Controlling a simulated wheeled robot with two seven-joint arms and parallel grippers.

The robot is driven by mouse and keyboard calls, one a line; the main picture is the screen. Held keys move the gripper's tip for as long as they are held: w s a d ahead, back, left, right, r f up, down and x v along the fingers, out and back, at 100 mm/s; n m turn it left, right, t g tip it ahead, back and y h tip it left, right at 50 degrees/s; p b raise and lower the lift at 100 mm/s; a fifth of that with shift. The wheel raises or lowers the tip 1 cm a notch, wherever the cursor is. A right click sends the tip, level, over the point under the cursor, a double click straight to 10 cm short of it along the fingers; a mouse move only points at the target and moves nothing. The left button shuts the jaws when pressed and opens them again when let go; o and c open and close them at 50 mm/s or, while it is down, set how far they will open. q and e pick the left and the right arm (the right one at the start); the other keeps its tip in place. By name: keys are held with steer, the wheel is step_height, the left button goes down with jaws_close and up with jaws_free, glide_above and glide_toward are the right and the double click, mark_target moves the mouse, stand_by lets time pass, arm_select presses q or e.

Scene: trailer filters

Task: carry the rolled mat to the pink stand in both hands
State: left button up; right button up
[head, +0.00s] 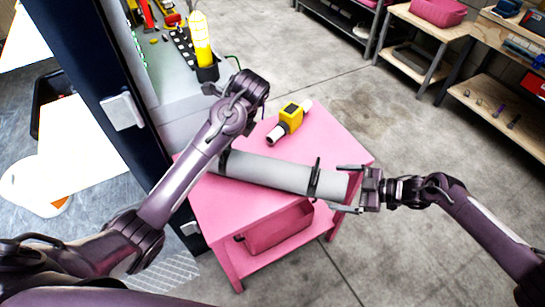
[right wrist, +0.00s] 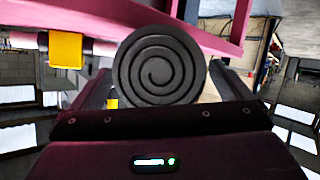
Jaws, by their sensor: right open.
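The rolled mat (head: 275,174) is a grey roll with dark straps. It lies across the top of the pink stand (head: 325,140), its right end near the stand's right edge. I cannot tell whether it touches the top. My right gripper (head: 348,188) is open, with its fingers on either side of the mat's right end. In the right wrist view the mat's dark spiral end (right wrist: 160,65) shows between the two fingers (right wrist: 165,88). My left arm reaches over the mat's left part; its forearm and wrist hide the left gripper.
A yellow device with pale ends (head: 289,121) lies on the stand behind the mat. A pink bin (head: 278,229) sits on the stand's lower shelf. A grey worktop with a yellow bottle (head: 200,40) is at the back left. Shelves (head: 425,30) stand at the back right. Floor is clear between.

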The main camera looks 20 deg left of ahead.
steer(key=v, duration=0.8)
steer(key=shift+d+r, duration=0.2)
steer(key=shift+d, duration=0.2)
arm_select(q)
steer(key=shift+r, duration=0.1)
arm_select(e)
steer(key=shift+r, duration=0.1)
arm_select(q)
steer(key=shift+d+r+p, duration=0.2)
steer(key=shift+r+p, duration=0.35)
steer(key=shift+p, duration=0.3)
steer(key=p+v, duration=0.5)
steer(key=p, duration=0.3)
steer(key=shift+s+d+r, duration=0.2)
steer(key=shift+r, duration=0.1)
arm_select(e)
step_height(320, 180, up, 10)
steer(key=shift+d, duration=0.1)
arm_select(q)
steer(key=shift+f+b, duration=0.4)
steer(key=shift+f, duration=0.15)
arm_select(e)
steer(key=v, duration=0.6)
steer(key=shift+d, duration=0.4)
steer(key=shift+s, duration=0.1)
